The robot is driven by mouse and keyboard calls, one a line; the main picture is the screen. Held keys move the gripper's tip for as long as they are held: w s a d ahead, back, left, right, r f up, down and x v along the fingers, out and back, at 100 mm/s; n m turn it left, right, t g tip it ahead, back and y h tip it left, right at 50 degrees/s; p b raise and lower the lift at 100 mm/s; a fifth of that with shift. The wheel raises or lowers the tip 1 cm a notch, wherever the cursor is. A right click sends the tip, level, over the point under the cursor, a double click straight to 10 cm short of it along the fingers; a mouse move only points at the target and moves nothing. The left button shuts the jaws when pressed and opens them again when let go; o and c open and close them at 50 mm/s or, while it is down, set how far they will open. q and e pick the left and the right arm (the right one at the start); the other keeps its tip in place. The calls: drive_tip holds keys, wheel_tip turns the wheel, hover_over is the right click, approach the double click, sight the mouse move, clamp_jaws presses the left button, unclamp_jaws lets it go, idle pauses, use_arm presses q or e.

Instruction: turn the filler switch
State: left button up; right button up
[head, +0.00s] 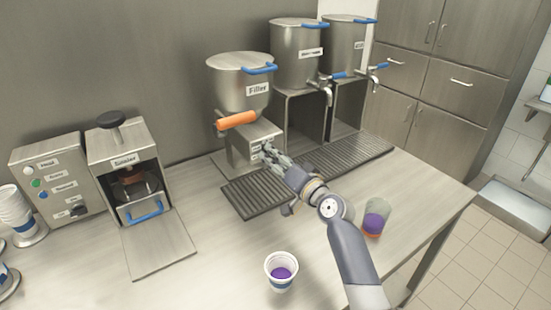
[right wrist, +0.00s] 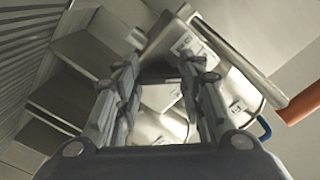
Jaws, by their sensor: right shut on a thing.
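The filler (head: 238,82) is a steel tank labelled "Filler" with a blue lid handle and an orange lever (head: 237,120). Below it sits a steel box (head: 240,145) with small labels on its front. My right gripper (head: 267,153) reaches the front of this box, its fingertips at the labelled panel. In the right wrist view the fingers (right wrist: 158,82) are shut on a small dark part at the panel, which looks like the filler switch; it is mostly hidden by the fingers. The orange lever shows at the right of that view (right wrist: 301,103). My left gripper is not in view.
A dark drip grate (head: 250,203) runs below my right gripper. Two tap tanks (head: 297,60) stand behind to the right. A sealer (head: 105,150) and stacked cups stand left.

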drive_tip(key=o, duration=1)
drive_tip(key=shift+o, duration=0.2)
drive_tip(key=v, duration=1.2)
